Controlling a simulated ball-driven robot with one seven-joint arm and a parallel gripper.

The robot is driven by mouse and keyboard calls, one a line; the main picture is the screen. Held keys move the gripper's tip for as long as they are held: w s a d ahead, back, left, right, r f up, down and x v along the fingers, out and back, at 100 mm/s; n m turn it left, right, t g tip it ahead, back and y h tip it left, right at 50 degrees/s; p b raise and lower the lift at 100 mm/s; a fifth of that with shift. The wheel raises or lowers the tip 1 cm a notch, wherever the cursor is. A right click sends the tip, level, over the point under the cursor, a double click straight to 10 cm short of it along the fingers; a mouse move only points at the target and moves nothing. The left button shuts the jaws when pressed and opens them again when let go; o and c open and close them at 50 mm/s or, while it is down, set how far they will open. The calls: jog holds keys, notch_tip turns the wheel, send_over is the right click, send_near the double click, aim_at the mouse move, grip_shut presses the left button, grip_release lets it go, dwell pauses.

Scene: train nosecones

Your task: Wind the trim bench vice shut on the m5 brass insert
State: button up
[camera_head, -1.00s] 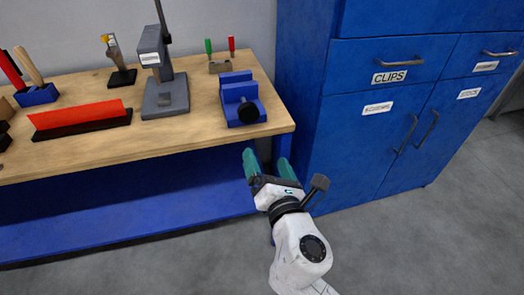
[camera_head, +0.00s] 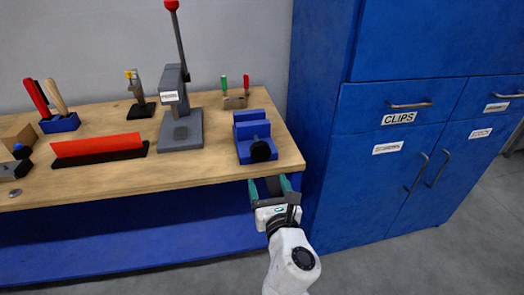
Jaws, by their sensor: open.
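The blue bench vice (camera_head: 252,130) stands near the right end of the wooden bench, with its round black handle knob (camera_head: 261,151) facing the front edge. I cannot make out the m5 brass insert or whether anything sits between the jaws. My gripper (camera_head: 268,184) is in front of the bench edge, below and in front of the vice knob in the picture. Its two green-tipped fingers are apart, with nothing visible between them. It is not touching the vice.
A grey lever press (camera_head: 182,130) stands left of the vice. A small holder (camera_head: 235,102) with green and red handled tools is behind it. A red block on a black base (camera_head: 98,148) lies further left. A blue cabinet (camera_head: 400,150) stands close on the right.

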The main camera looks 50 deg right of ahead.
aim_at(261, 154)
jog(key=w+d+n, duration=0.1)
jog(key=w+d, duration=0.2)
jog(key=w, duration=0.1)
jog(key=w+d+n, duration=0.1)
jog(key=w+d, duration=0.2)
jog(key=w, duration=0.1)
jog(key=w+d, duration=0.3)
jog(key=w, duration=0.1)
jog(key=shift+r+n, duration=0.15)
jog(key=shift+n, duration=0.25)
jog(key=shift+c, duration=0.2)
jog(key=c, duration=0.7)
jog(key=shift+m, duration=0.4)
jog(key=shift+m+b, duration=0.55)
jog(key=shift+m, duration=2.15)
